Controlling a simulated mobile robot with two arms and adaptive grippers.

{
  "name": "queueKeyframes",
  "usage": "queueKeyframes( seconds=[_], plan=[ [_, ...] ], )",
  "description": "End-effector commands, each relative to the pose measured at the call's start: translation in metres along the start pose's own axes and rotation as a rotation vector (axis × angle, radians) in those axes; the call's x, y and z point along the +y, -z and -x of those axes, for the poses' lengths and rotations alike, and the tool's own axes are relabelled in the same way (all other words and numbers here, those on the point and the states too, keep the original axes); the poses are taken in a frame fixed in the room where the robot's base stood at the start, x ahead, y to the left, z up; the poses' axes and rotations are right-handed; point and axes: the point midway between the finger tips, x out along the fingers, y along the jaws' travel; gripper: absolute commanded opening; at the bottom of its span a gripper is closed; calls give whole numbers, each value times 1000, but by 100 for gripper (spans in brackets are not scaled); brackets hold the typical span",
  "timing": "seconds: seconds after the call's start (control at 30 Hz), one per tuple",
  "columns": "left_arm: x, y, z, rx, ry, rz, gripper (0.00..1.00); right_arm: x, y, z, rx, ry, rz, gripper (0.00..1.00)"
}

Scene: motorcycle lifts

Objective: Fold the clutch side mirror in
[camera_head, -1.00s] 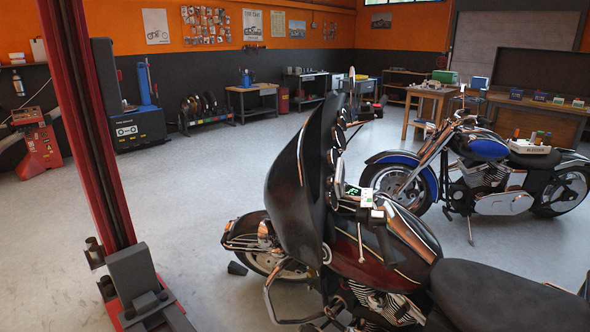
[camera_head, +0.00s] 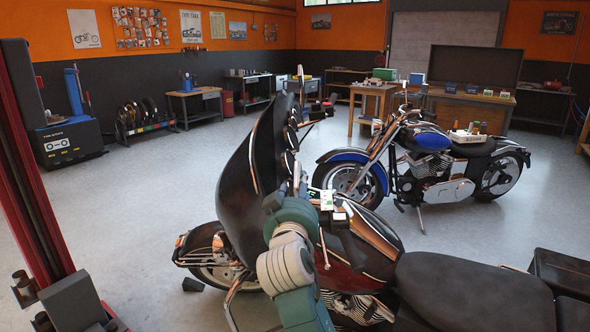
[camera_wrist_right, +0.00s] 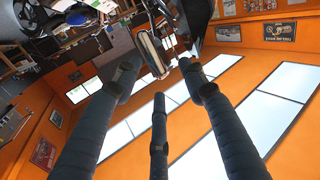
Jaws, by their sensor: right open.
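The near motorcycle, dark with a tall black windshield (camera_head: 250,150), faces left in the head view. My right arm reaches up from the bottom to the near side of its handlebar. My right gripper (camera_head: 298,182) is partly hidden there by my own wrist. In the right wrist view its dark fingers (camera_wrist_right: 158,68) are spread apart, open. An oblong piece with a pale face, likely the clutch side mirror (camera_wrist_right: 152,50), shows near and between the fingertips; I cannot tell whether they touch it. My left gripper is not in view.
The motorcycle's black seat (camera_head: 470,290) fills the lower right. A blue motorcycle (camera_head: 430,140) stands behind. A red lift post (camera_head: 40,200) rises at left. Workbenches (camera_head: 195,92) line the back wall. Grey floor (camera_head: 130,190) is clear between the post and the motorcycle.

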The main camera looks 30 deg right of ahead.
Motion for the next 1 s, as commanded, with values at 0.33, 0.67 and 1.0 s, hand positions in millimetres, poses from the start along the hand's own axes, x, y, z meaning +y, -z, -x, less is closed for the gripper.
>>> queueKeyframes(
  seconds=[0.33, 0.67, 1.0],
  plan=[
    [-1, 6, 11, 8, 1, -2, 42, 2, 4, -37, 1, -3, 2, 42],
    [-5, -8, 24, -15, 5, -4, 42, 1, 3, -94, 1, -1, 2, 42],
    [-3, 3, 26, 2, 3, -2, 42, 0, 0, -108, 1, 0, 0, 42]
  ],
)
